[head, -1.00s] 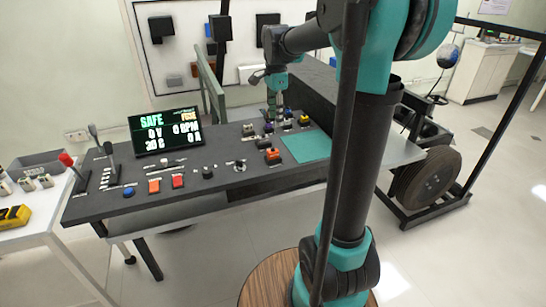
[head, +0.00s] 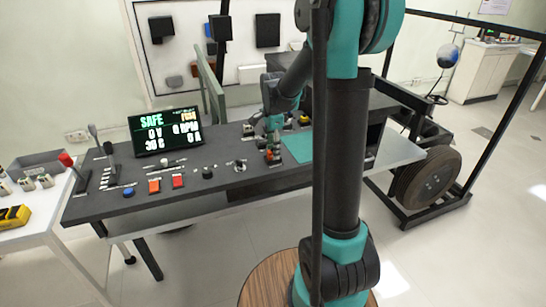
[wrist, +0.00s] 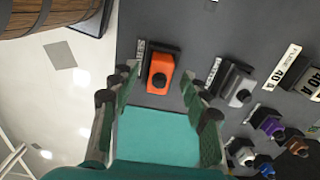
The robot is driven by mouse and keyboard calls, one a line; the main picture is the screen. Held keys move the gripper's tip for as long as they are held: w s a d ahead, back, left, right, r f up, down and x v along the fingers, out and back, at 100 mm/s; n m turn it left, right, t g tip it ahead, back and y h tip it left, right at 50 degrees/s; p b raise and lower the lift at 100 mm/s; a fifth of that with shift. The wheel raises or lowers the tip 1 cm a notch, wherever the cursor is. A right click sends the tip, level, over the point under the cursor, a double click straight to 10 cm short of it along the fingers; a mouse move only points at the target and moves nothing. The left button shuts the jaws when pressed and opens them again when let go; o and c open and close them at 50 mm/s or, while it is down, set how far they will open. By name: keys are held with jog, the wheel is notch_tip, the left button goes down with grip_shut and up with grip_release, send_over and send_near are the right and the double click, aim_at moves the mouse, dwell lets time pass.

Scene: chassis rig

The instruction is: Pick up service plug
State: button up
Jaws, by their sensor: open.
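The orange plug (wrist: 160,70), with a dark round knob on its face, sits in a black holder on the dark bench top; I take it to be the service plug. In the wrist view my gripper (wrist: 161,80) is open, with one finger to the left and one to the right of the plug's near end. I cannot tell how high the fingertips are above it, and I see no contact. In the head view my gripper (head: 271,148) is low over the bench and largely covers the plug.
A grey plug (wrist: 238,88) stands close to the right of the orange one. Several coloured connectors, including a purple one (wrist: 270,126), lie farther right. A bare teal mat (wrist: 155,137) lies beside the plug. A display (head: 166,131) stands on the bench.

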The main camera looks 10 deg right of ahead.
jog(key=shift+f, duration=0.45)
grip_shut()
jog(key=shift+r, duration=0.1)
